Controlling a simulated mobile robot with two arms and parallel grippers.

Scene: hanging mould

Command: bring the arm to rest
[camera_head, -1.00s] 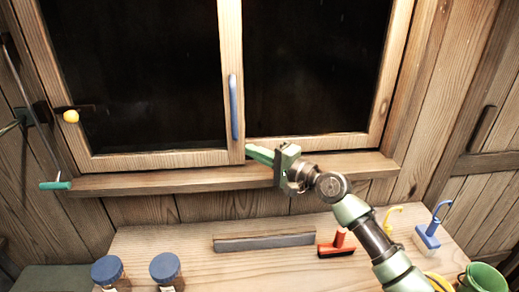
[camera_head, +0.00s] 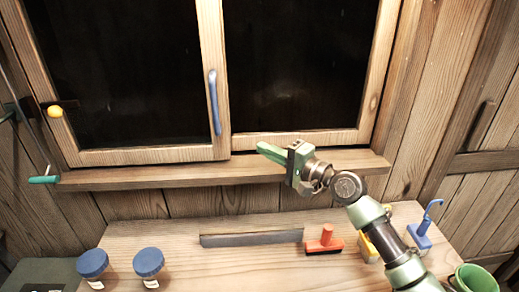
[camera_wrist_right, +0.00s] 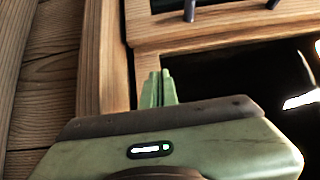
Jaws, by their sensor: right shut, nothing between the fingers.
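My right gripper (camera_head: 262,148) is shut and empty, with its green fingers pointing left and slightly up. In the head view it appears in front of the window sill (camera_head: 130,178), to the lower right of the blue upright handle (camera_head: 214,102) on the window sash (camera_head: 211,60). The right wrist view shows its two fingertips (camera_wrist_right: 160,75) together, with wooden framing and a dark pane beyond. My right arm comes in from the lower right, above the workbench (camera_head: 210,268). My left gripper is not in view.
On the bench are two blue-lidded jars (camera_head: 93,264), a grey-edged bar (camera_head: 250,238), a red tool (camera_head: 325,242), a blue hooked tool (camera_head: 423,236) and a green cup (camera_head: 475,280). A yellow knob (camera_head: 54,111) and a teal-handled rod (camera_head: 42,180) are at left.

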